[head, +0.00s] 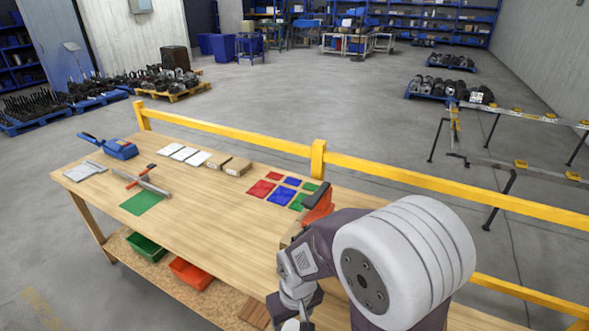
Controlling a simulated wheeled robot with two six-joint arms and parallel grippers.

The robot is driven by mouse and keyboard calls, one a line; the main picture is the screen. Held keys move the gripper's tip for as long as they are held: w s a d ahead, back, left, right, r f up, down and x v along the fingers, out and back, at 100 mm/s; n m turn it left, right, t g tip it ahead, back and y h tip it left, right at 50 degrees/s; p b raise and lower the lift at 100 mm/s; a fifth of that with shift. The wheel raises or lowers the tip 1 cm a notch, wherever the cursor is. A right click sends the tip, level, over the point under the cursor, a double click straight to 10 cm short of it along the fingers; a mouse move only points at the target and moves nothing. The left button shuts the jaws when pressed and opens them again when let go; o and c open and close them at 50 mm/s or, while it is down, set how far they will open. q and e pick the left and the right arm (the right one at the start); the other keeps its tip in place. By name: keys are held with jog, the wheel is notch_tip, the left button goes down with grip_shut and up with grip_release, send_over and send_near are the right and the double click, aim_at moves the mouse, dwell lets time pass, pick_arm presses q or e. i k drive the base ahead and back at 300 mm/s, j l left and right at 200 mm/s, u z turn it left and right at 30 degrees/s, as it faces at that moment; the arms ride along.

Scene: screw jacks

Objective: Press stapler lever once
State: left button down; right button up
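A blue device (120,149) with a lever-like arm (91,139) angled up to the left stands at the far left end of the workbench (215,215). It looks like the stapler, but it is small here and I cannot be sure. A red object with a dark top (317,205) stands at the bench's right part, partly hidden behind my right arm. My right arm comes in from the right, far from the blue device, and its lower end runs out of the bottom edge. Its gripper fingers do not show. My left gripper is not in view.
Grey sheets (85,171), a green mat (141,202), a metal tool (147,183), white cards (185,154), brown boxes (238,166) and coloured tiles (281,195) lie on the bench. A yellow rail (235,131) runs behind it. Green (147,247) and red (191,273) bins sit below.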

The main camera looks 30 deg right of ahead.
aim_at(309, 202)
jog(key=z, duration=1.25)
